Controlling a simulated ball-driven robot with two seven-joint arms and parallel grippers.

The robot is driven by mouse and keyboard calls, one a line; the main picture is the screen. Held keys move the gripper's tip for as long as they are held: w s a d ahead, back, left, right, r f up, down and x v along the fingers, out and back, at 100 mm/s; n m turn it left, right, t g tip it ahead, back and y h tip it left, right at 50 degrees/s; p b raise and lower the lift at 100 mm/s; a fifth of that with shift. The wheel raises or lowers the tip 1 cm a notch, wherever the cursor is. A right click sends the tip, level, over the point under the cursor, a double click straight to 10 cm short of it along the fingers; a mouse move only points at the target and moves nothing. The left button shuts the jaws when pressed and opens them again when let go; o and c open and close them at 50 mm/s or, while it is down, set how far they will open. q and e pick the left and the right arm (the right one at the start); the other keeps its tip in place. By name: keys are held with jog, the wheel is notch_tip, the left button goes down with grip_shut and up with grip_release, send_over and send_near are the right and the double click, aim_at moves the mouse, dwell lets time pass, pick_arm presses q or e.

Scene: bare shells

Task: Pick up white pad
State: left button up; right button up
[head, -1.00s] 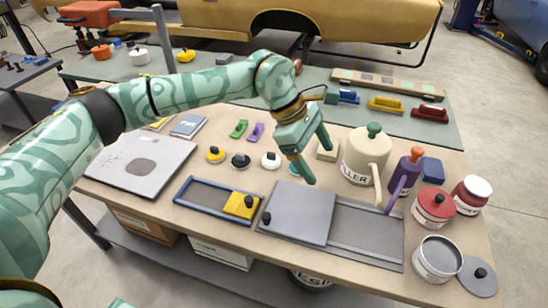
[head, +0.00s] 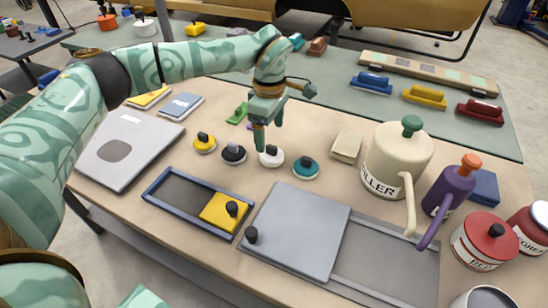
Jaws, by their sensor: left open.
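The white pad (head: 271,159) is a small round disc with a black knob on top. It lies on the wooden workbench (head: 300,215) in a row of round pads, between a black pad (head: 233,155) and a teal pad (head: 305,170). My left gripper (head: 268,142) points down with its fingers apart, over or just behind the white pad. A finger comes close to the knob; I cannot tell whether it touches. Nothing shows between the fingers. My right gripper is not in view.
A yellow pad (head: 204,144) ends the row at the left. A beige block (head: 346,147), a cream can (head: 390,165) and a purple can (head: 447,190) stand at the right. A grey sliding lid (head: 297,230) and a blue-framed tray (head: 171,192) lie in front. Green and purple clips lie behind the gripper.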

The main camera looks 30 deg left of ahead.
aim_at(272, 146)
pick_arm(q)
jog(key=shift+s+f, duration=0.1)
jog(key=shift+f, duration=0.7)
jog(key=f+b, duration=0.1)
jog(key=f, duration=0.2)
jog(key=f+b, duration=0.1)
jog(key=f, duration=0.1)
jog(key=shift+w+d+f+b, duration=0.1)
jog(key=shift+w+f+b, duration=0.05)
jog(key=shift+w+b, duration=0.2)
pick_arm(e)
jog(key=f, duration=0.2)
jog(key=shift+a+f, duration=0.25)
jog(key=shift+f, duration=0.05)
pick_arm(q)
jog(key=c, duration=1.1)
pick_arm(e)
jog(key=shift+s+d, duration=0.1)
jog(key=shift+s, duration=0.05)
